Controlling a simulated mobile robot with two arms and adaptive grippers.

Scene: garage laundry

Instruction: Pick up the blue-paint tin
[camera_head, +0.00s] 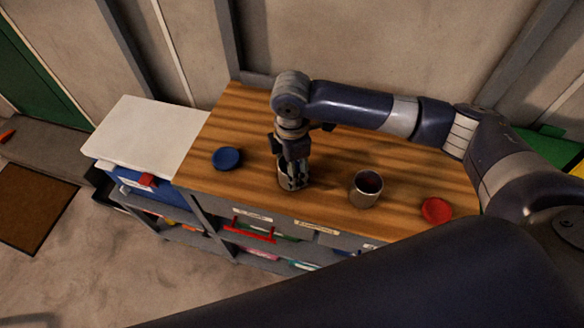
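A metal tin (282,179) stands on the wooden bench top, mostly hidden by my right gripper (294,172). Its paint colour cannot be seen. A round blue lid or dish (227,158) lies to its left. The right gripper points down at this tin, with its fingers over or at the rim; whether they are closed on it is unclear. A second open tin (366,190) with dark reddish contents stands to the right, apart from the gripper. A round red lid or dish (437,210) lies farther right. My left gripper is out of the picture.
The wooden bench top (240,110) is clear at its back left. A white-topped unit (145,135) adjoins it on the left. Shelves with red-handled and other items sit below the front edge. A wall with grey posts stands behind. A brown mat (35,205) lies on the floor.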

